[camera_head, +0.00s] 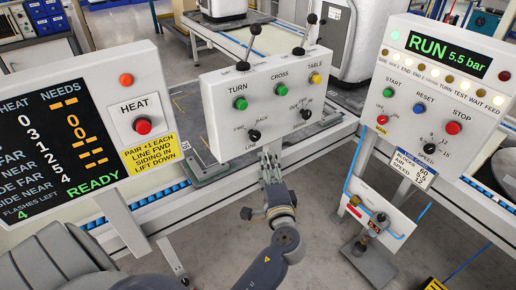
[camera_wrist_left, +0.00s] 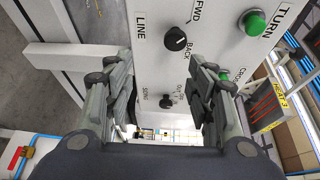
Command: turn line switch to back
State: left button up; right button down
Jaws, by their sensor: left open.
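The line switch (camera_head: 253,135) is a black round knob low on the left of the middle white control box (camera_head: 215,97), labelled LINE, FWD and BACK. It also shows in the left wrist view (camera_wrist_left: 176,39), above the gap between my fingers. I cannot tell for sure which label its pointer faces. My left gripper (camera_head: 270,158) is just below the box's lower edge, right of the switch. In the left wrist view my left gripper (camera_wrist_left: 160,85) has its fingers spread with nothing between them. My right gripper is out of view.
A second black knob (camera_head: 306,114) and green TURN (camera_head: 240,103) and CROSS (camera_head: 283,88) buttons share the box. A HEAT panel (camera_head: 138,110) stands left, a RUN panel (camera_head: 440,90) right. A rail with blue rollers (camera_head: 155,213) runs below.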

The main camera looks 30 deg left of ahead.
aim_at(256, 138)
pick_arm(q)
jog(key=shift+y, duration=0.4)
jog(key=x, duration=0.3)
jog(key=r+x, duration=0.1)
jog(key=x, duration=0.6)
jog(key=shift+s+a+r, duration=0.3)
jog(key=shift+a+r, duration=0.1)
jog(key=shift+a, duration=0.1)
jog(key=shift+w+a, duration=0.2)
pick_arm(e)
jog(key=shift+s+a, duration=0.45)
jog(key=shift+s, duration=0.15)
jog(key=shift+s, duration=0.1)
pick_arm(q)
jog(key=shift+c, duration=0.8)
jog(key=c, duration=0.9)
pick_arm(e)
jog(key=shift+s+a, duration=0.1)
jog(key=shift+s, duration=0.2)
